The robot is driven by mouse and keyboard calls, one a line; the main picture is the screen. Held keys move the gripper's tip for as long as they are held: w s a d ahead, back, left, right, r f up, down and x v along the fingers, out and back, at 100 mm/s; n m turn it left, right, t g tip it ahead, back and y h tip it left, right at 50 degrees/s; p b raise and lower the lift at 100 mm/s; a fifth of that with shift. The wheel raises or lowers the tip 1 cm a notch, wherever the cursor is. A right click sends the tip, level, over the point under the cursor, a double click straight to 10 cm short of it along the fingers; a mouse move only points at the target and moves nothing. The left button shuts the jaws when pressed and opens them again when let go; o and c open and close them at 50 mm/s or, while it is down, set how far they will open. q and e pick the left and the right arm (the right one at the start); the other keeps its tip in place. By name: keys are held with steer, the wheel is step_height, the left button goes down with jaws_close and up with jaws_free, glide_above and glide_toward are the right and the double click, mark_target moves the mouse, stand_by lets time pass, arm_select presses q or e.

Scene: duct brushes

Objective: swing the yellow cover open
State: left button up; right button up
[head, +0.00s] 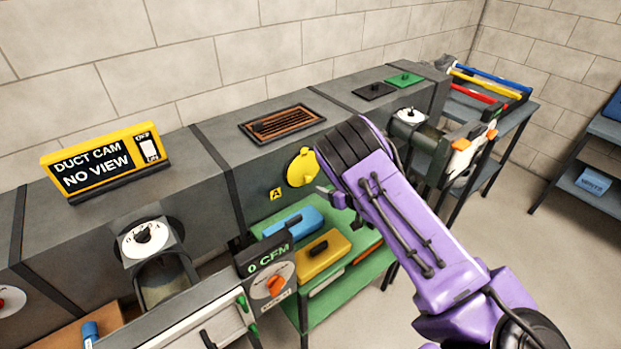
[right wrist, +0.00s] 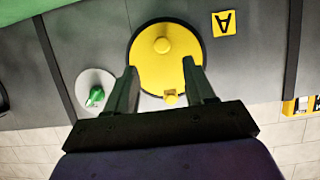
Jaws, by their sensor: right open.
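The yellow cover (head: 301,168) is a round disc on the front face of the grey duct, to the right of a yellow "A" label (head: 276,194). In the right wrist view the cover (right wrist: 163,62) shows whole, with a round knob (right wrist: 162,45) and a small tab at its edge (right wrist: 171,97). It lies flat over a dark round rim. My right gripper (right wrist: 159,80) is open, its two fingers in front of the cover's tab side, with nothing between them that I can see held. In the head view its purple arm hides part of the duct beside the cover. My left gripper is out of view.
A green table (head: 320,318) below the cover holds a blue case (head: 293,223) and a yellow case (head: 322,255). A green knob on a pale disc (right wrist: 96,94) sits beside the cover. A CFM meter (head: 270,280) stands in front; a grille (head: 282,124) lies on top.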

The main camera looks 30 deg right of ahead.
mark_target(309, 181)
steer(key=p+x, duration=0.1)
steer(key=x, duration=0.7)
steer(key=shift+w+a, duration=0.1)
steer(key=shift+w, duration=0.25)
steer(key=shift+s, duration=0.1)
jaws_close()
